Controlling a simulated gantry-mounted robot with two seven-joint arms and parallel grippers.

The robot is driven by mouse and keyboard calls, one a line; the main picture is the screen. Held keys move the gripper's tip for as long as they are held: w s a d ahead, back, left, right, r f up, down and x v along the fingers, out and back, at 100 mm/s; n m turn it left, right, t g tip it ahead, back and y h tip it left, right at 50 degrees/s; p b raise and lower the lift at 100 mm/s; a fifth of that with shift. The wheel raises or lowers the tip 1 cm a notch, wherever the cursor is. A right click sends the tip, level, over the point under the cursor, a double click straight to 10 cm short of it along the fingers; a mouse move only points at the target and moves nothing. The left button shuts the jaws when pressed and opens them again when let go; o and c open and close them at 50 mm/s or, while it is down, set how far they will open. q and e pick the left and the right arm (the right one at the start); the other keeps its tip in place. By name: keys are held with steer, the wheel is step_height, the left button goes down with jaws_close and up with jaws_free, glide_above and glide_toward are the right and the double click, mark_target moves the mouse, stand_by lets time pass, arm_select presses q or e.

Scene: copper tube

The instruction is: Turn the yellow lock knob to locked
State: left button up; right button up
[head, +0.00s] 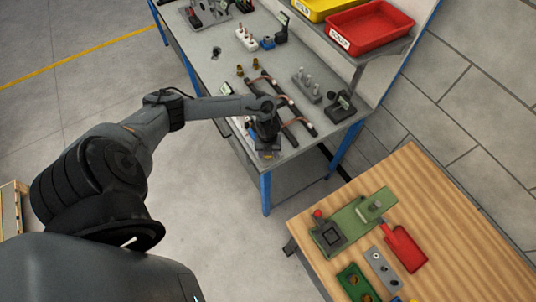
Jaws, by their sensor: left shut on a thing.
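My left gripper (266,138) is at the front corner of the grey bench, over a small dark fixture (272,153). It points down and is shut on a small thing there. A speck of yellow shows low at the fixture, by the fingertips; it looks like the yellow lock knob (266,155). The gripper hides most of the knob, so I cannot tell which way it is turned. My right gripper is not in view.
Copper tubes on dark bars (290,101) lie just behind the gripper. A grey pin block (307,86) and a black device (341,107) stand to the right. Red (370,27) and yellow bins sit on a shelf. A wooden table (430,215) with fixtures is at lower right.

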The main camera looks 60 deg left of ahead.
arm_select(q)
steer(key=m+b, duration=0.5)
steer(key=m, duration=0.1)
steer(key=shift+f, duration=0.15)
steer(key=m+b, duration=0.2)
steer(key=m, duration=0.2)
steer(key=shift+b, duration=0.4)
steer(key=shift+m+b, duration=0.5)
steer(key=shift+m, duration=0.3)
steer(key=shift+r, duration=0.2)
steer(key=o, duration=1.1)
steer(key=shift+c, duration=0.2)
